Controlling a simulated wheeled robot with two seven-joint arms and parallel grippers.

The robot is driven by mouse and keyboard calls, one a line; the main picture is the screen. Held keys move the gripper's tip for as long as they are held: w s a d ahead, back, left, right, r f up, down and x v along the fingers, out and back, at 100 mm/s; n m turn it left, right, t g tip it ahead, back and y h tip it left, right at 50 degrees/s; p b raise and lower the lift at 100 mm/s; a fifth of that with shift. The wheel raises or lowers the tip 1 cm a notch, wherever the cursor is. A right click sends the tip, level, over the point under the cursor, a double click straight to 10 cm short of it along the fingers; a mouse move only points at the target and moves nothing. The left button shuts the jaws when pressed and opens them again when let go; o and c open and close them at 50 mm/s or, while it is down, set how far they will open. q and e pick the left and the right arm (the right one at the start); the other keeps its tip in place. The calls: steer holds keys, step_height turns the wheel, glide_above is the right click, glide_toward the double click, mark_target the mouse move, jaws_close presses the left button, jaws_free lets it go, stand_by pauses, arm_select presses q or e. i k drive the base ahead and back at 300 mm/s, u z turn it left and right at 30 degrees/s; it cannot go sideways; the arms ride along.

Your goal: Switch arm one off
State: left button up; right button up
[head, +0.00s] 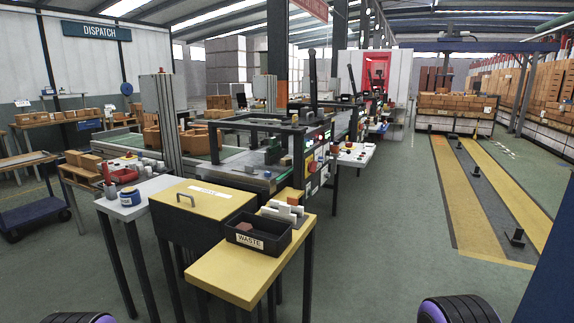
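A control panel (318,158) with several coloured buttons and lights stands at the right end of the machine line, past the yellow tables. It is small and angled, so I cannot tell which control belongs to arm one or how any switch is set. Neither gripper is in view. Only dark rounded parts of my own arms show at the bottom left and bottom right edges.
A yellow table (225,280) with a black WASTE bin (258,241) stands in front, beside a yellow lidded box (200,205). A white side table (352,155) stands past the panel. Green floor to the right is open, with yellow-striped lanes (465,200).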

mark_target(312, 167)
steer(key=z, duration=1.35)
steer(key=i, duration=2.95)
steer(key=u, duration=2.1)
